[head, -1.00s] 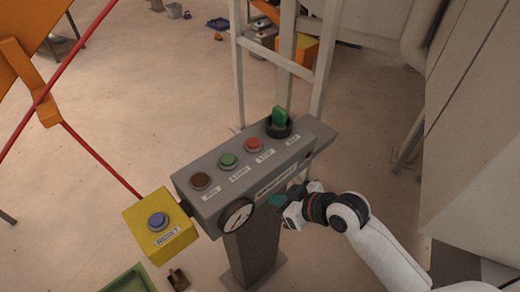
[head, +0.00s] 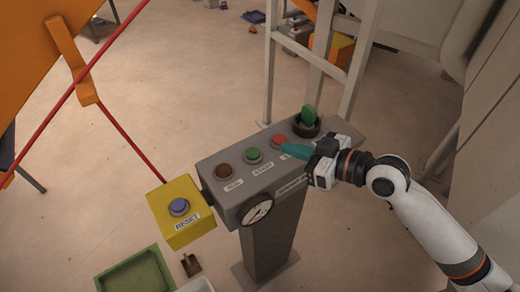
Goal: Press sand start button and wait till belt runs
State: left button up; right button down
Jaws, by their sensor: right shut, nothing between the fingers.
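A grey control panel (head: 222,196) stands on a grey post (head: 268,240). On its top, from left to right, are a brown button (head: 223,171), a green button (head: 253,155) whose label appears to read START, a red button (head: 279,141) and a green knob (head: 309,115) on a black base. My right gripper (head: 285,149) is shut and empty. Its teal fingertips point left over the panel, in front of the red button and just right of the green one. I cannot tell whether they touch the panel. My left gripper is not in view.
A yellow box (head: 168,221) with a blue button, labelled RESET, is at the panel's left end. A round gauge (head: 257,211) is on the panel's front. A green tray (head: 137,272) lies on the floor. A pale frame (head: 271,70) stands behind the panel.

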jog(key=p, duration=0.3)
send_over(259, 162)
jog(key=shift+s+d+f, duration=0.1)
jog(key=shift+d+f, duration=0.05)
jog(key=shift+f, duration=0.75)
notch_tip(259, 162, down, 4)
jog(key=shift+r, duration=0.2)
jog(key=shift+f, duration=0.5)
